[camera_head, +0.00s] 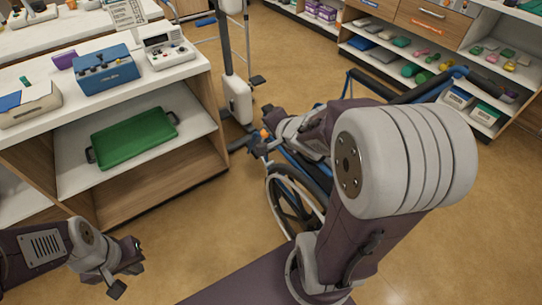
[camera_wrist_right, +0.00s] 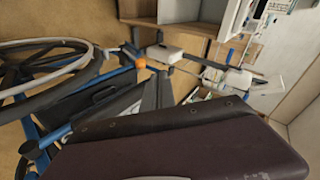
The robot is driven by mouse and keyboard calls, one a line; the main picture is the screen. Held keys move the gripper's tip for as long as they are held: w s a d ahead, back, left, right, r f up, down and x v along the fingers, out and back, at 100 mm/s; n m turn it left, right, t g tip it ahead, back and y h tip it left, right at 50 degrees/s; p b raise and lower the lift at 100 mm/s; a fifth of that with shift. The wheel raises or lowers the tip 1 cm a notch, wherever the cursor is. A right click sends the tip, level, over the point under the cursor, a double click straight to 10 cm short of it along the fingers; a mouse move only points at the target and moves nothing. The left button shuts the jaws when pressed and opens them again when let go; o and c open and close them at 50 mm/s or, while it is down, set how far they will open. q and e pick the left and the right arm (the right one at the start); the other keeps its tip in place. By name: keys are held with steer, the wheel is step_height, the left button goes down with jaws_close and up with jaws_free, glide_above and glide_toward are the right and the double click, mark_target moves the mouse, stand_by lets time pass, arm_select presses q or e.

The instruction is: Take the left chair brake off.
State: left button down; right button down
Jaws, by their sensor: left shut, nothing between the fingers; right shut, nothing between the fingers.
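The wheelchair (camera_head: 290,200) stands in the middle of the head view, partly hidden behind my right arm. A wheel with a pale rim (camera_wrist_right: 75,60) fills the left of the right wrist view. A small orange tip (camera_head: 264,133), which looks like the brake lever's end, shows by the wheelchair's near side; it also shows in the right wrist view (camera_wrist_right: 141,63). My right gripper (camera_head: 259,147) is shut close to this tip; I cannot tell whether they touch. My left gripper (camera_head: 128,269) is shut and empty, low at the left, well away from the wheelchair.
A counter with a shelf holding a green tray (camera_head: 133,138) stands at the left. A blue box (camera_head: 106,70) and a white device (camera_head: 168,48) are on it. A wheeled stand (camera_head: 237,95) is behind the wheelchair. Stocked shelves (camera_head: 400,75) line the back right. Floor at lower right is clear.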

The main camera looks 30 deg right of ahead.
steer(key=s+d+f+m+t+b, duration=0.1)
steer(key=d+f+m+b, duration=0.1)
steer(key=f+b, duration=0.5)
steer(key=s+d+f+m+t+b, duration=0.1)
steer(key=d+f+m+b, duration=0.1)
steer(key=f+b, duration=0.5)
steer(key=shift+s+d+b, duration=0.2)
steer(key=shift+d+b, duration=0.3)
steer(key=shift+b, duration=0.7)
